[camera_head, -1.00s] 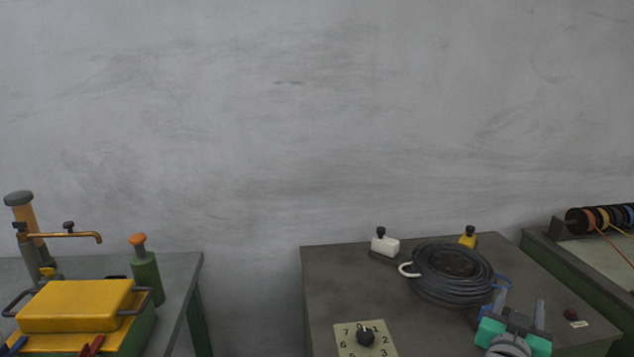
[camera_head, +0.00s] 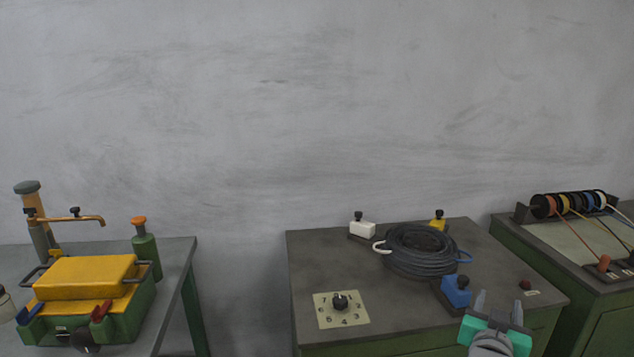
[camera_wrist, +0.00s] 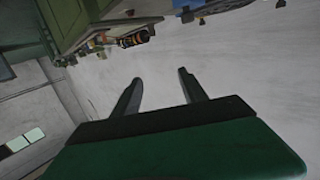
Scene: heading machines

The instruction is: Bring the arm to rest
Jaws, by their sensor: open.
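My gripper (camera_head: 496,306) is at the lower right of the head view, in front of the front right part of the middle bench (camera_head: 310,262). Its two grey fingers stand apart on a green body, with nothing between them. In the wrist view my gripper (camera_wrist: 160,88) also shows open and empty, against the grey wall. The wrist picture is tilted, with a bench edge and spools at its top. The rest of my arm is mostly out of the picture.
The middle bench holds a black cable coil (camera_head: 418,250), white (camera_head: 362,230) and blue (camera_head: 456,292) terminals, and a numbered dial (camera_head: 341,309). A spool rack (camera_head: 570,205) stands right. A yellow-lidded green box (camera_head: 85,279) and a green bottle (camera_head: 146,255) stand left. A gap separates the benches.

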